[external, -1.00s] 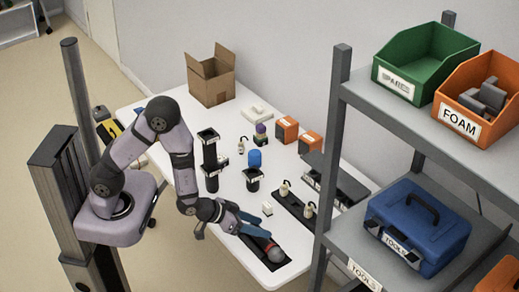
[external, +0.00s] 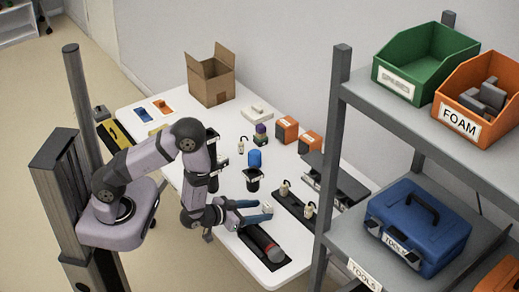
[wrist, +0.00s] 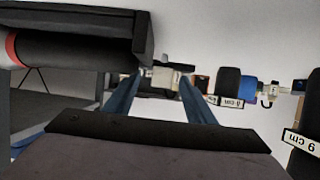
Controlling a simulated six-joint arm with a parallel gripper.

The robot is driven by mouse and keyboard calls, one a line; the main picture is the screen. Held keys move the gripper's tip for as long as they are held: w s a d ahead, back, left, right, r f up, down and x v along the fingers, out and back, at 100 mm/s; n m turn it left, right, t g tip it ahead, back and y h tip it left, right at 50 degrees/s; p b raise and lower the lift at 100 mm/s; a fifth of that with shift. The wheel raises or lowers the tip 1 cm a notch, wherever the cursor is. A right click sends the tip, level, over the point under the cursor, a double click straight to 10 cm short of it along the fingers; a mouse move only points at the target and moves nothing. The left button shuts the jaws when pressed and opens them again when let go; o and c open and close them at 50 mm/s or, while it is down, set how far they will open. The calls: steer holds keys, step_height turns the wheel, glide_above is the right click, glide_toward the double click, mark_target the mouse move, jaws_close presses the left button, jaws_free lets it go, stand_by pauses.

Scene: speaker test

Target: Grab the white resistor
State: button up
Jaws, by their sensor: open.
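The white resistor, a small pale block (external: 267,209), stands on the white table (external: 226,250) near its front right part. My gripper (external: 261,212) is low over the table, its blue fingers pointing right at the block. The fingers are open, with the block at or between their tips. In the wrist view, a whitish block (wrist: 166,77) shows between the two blue fingertips (wrist: 158,80), closer to the right one. A visible gap remains on the left side. The wrist picture appears upside down. I cannot tell whether either finger touches the block.
A black cylinder with a red band (external: 262,243) lies on a dark base just in front of my gripper. A black strip with pale bulb-like parts (external: 295,206) lies to the right. A black holder with a blue-topped cylinder (external: 254,170) stands behind. A shelf post (external: 328,165) rises at right.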

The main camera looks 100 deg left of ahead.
mark_target(265, 208)
steer(key=shift+p+x, duration=0.7)
steer(key=shift+x, duration=1.85)
steer(key=shift+s+a, duration=0.1)
steer(key=c, duration=1.2)
steer(key=shift+o, duration=0.2)
steer(key=shift+r, duration=0.1)
steer(key=shift+r, duration=4.9)
